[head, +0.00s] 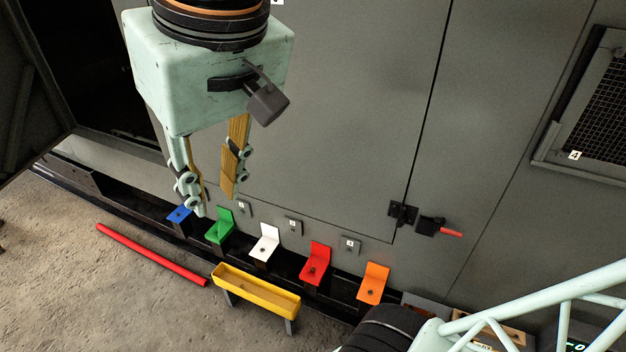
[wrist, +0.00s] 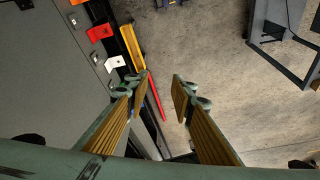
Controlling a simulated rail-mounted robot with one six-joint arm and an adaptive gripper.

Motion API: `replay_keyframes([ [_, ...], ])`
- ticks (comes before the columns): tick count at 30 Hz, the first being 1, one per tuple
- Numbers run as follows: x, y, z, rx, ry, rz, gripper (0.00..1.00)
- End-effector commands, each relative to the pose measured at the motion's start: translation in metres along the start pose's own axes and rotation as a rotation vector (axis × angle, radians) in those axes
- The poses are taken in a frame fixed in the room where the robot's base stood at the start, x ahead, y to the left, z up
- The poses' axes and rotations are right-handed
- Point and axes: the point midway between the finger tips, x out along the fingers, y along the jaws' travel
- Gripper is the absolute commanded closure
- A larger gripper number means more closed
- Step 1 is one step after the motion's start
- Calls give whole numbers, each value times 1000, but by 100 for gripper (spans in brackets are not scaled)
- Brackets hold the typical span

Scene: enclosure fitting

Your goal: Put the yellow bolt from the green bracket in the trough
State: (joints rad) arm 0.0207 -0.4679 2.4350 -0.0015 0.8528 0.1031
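The green bracket (head: 223,222) stands on the dark ledge at the foot of the enclosure, between the blue and white brackets. A small dark spot shows on its lower plate; I cannot make out a yellow bolt there. The yellow trough (head: 230,287) stands on legs in front of the brackets, and its visible inside looks empty. It also shows in the wrist view (wrist: 132,47). My gripper (head: 215,203) is open, points down and appears just above the green bracket in the head view. In the wrist view my gripper (wrist: 162,84) has nothing between its fingers.
Blue (head: 180,214), white (head: 266,239), red (head: 319,255) and orange (head: 375,277) brackets line the ledge. A red rod (head: 150,255) lies on the floor left of the trough. A door latch with a red handle (head: 451,233) sticks out at right.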

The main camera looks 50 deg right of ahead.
Motion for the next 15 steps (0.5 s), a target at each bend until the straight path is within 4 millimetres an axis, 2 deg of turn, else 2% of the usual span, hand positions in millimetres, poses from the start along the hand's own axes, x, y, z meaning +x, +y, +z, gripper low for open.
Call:
replay_keyframes([
  [3,-6,0,21,-39,8,-4,77],
  [9,-11,0,51,-89,15,-9,77],
  [15,-12,1,63,-113,16,-10,77],
])
